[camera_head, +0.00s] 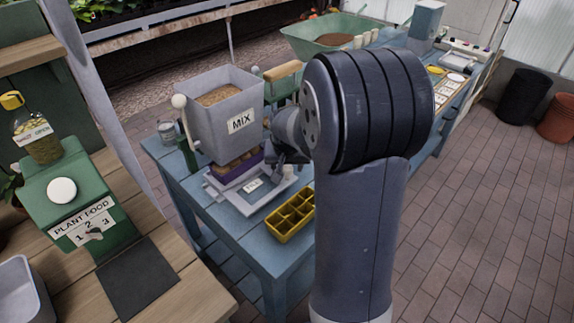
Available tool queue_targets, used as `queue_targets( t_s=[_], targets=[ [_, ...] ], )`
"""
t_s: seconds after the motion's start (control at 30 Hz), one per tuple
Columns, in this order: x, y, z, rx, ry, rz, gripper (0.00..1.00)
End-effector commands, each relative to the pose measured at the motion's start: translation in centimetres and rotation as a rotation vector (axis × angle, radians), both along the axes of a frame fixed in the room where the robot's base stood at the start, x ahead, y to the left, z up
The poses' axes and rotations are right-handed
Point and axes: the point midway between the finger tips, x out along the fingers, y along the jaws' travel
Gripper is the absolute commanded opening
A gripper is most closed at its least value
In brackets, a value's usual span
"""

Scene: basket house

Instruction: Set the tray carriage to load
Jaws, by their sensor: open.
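The tray carriage (262,199) is a pale, flat slide on the blue bench, below the grey hopper marked MIX (224,105). A small label (253,184) lies on its front part, its print too small to read surely. A purple tray (228,177) with brown fill sits at the carriage's back part, under the hopper. My gripper (283,158) is open, just right of the purple tray and above the carriage's right side. My arm hides part of it, and I cannot tell whether it touches the carriage.
A yellow divided tray (291,216) stands on the blue bench (246,232) in front of the carriage. A white-knobbed lever (180,104) is left of the hopper. A green plant food dispenser (66,201) stands at left. The brick floor (470,220) at right is clear.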

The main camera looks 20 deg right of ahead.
Motion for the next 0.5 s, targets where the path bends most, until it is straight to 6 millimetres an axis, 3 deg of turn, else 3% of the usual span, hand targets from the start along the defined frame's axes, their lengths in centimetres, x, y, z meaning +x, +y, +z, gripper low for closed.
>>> queue_targets(
  t_s=[0.3,0.5],
  targets=[
    [0.12,-0.06,-0.26,0.000,-0.001,0.000,0.51],
    [0.11,-0.06,-0.25,0.000,-0.001,0.000,0.36]
  ],
)
